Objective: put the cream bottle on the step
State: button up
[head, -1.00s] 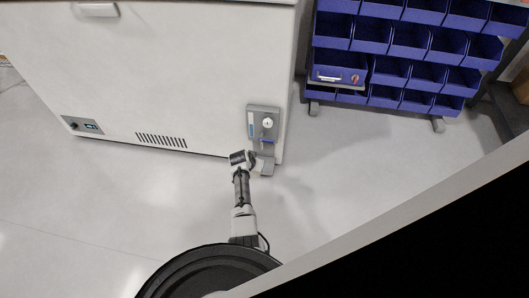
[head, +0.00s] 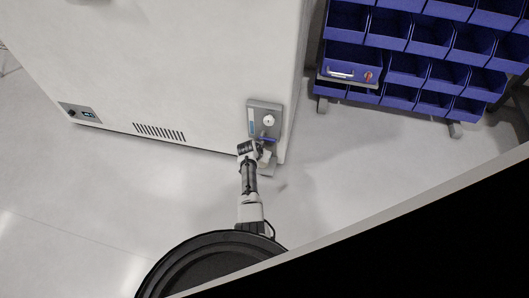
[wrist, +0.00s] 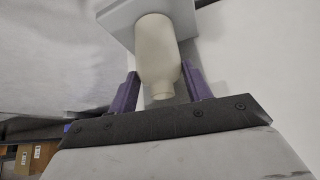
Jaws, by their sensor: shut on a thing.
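The cream bottle (wrist: 155,48) is between the two purple fingers of my gripper (wrist: 160,88) in the wrist view. Its narrow neck points down in that picture, and its wide body overlaps a grey block of the fixture (wrist: 116,14). I cannot tell whether they touch. In the head view my gripper (head: 259,151) is at the lower part of the grey fixture (head: 254,108), with the pale bottle (head: 264,157) at its tip. The grey step (head: 268,171) at the fixture's foot is partly hidden behind the bottle and gripper.
A rack of blue bins (head: 405,67) stands at the right. Open floor (head: 340,160) lies between them.

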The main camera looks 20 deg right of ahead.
jog(key=shift+r, duration=0.1)
jog(key=shift+f, duration=0.2)
jog(key=o, duration=1)
jog(key=shift+c, duration=0.2)
jog(key=shift+r, duration=0.15)
